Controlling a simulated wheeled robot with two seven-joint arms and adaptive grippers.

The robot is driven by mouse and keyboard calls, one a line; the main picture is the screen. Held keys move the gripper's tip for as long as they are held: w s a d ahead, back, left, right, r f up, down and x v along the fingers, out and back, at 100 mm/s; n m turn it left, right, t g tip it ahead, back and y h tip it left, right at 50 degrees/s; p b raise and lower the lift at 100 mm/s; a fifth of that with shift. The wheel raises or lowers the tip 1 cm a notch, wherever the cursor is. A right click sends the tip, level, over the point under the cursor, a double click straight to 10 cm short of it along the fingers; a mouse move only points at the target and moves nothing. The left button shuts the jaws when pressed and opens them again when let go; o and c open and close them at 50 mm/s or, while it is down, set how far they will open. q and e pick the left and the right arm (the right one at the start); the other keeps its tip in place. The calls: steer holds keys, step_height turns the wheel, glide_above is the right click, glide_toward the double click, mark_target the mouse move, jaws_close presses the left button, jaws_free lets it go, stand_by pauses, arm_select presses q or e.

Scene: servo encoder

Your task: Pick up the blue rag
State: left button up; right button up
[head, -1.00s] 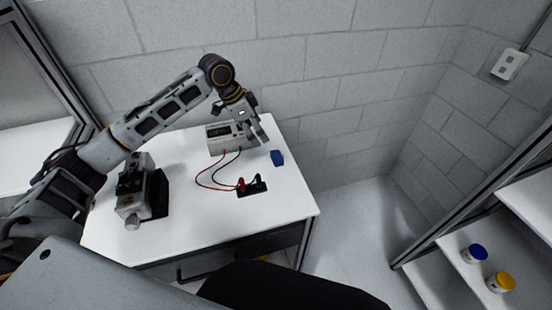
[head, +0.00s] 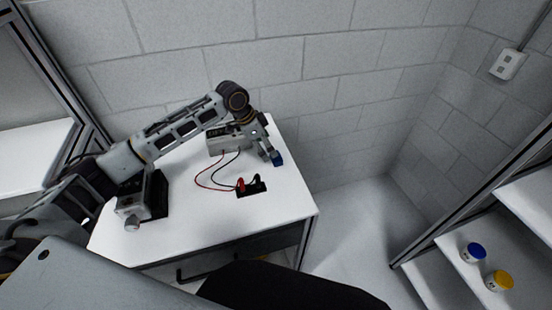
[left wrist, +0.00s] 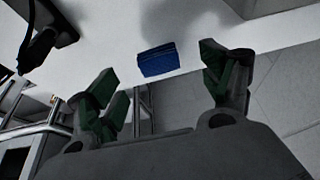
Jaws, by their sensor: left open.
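The blue rag (head: 279,160) is a small folded block lying near the right edge of the white table. My left gripper (head: 270,157) is low over the table at the rag and partly covers it in the head view. In the left wrist view the rag (left wrist: 158,60) lies on the white surface, beyond and between the two spread fingertips. The left gripper (left wrist: 160,75) is open and empty there, and I see no finger touching the rag. My right gripper is not in view.
A grey meter box (head: 228,140) stands behind the left gripper. Red and black leads run from it to a black plate (head: 252,189). A grey device (head: 142,196) stands at the table's left. The white table (head: 200,228) is clear in front. Jars (head: 473,252) stand on a shelf at right.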

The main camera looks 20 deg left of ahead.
mark_target(271, 162)
arm_select(q)
steer(key=shift+d+f, duration=0.1)
steer(key=shift+f, duration=0.2)
steer(key=shift+w, duration=0.1)
steer(key=shift+s+p+x, duration=0.1)
steer(key=shift+p+x, duration=0.05)
steer(key=shift+x, duration=1.15)
steer(key=shift+s+p+x, duration=0.15)
steer(key=shift+x, duration=1.15)
steer(key=shift+c, duration=0.2)
steer(key=c, duration=0.9)
